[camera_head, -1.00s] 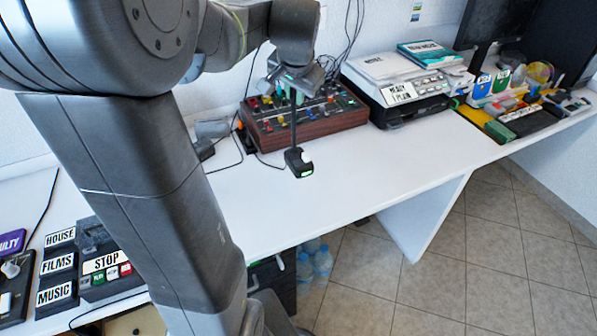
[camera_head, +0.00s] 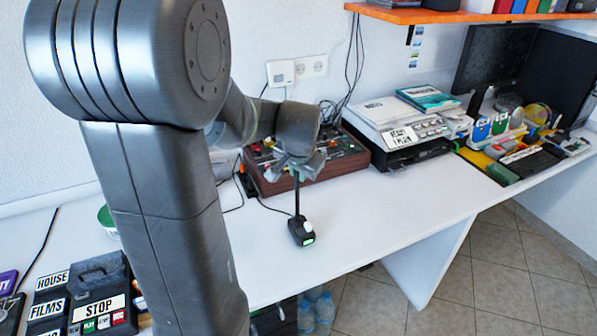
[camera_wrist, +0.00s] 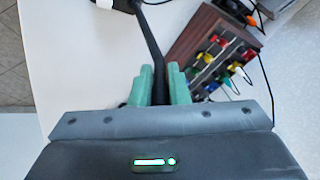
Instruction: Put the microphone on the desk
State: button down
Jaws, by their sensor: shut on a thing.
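The black microphone (camera_head: 301,232) has a thin stem and a small base with a white button and a green light. In the head view it hangs upright from my gripper (camera_head: 297,176), base down, over the white desk (camera_head: 370,210), in front of the mixer. I cannot tell whether its base touches the desk. In the wrist view the green fingers of my gripper (camera_wrist: 160,80) are closed around the dark stem (camera_wrist: 150,38). The base is cut off at the top edge there.
A wood-sided mixer (camera_head: 270,186) with coloured knobs stands just behind the microphone. A printer (camera_head: 395,135) stands to its right. The button panels (camera_head: 98,300) are at lower left. The desk's front edge is near, with clear desktop to the right.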

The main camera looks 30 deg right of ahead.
jog(key=shift+f, duration=0.15)
jog(key=c, duration=1.4)
grip_release()
jog(key=shift+s+r, duration=0.15)
jog(key=shift+r, duration=0.45)
jog(key=v, duration=1.1)
jog(key=shift+a+p, duration=0.1)
jog(key=shift+p, duration=0.3)
jog(key=shift+o, duration=0.3)
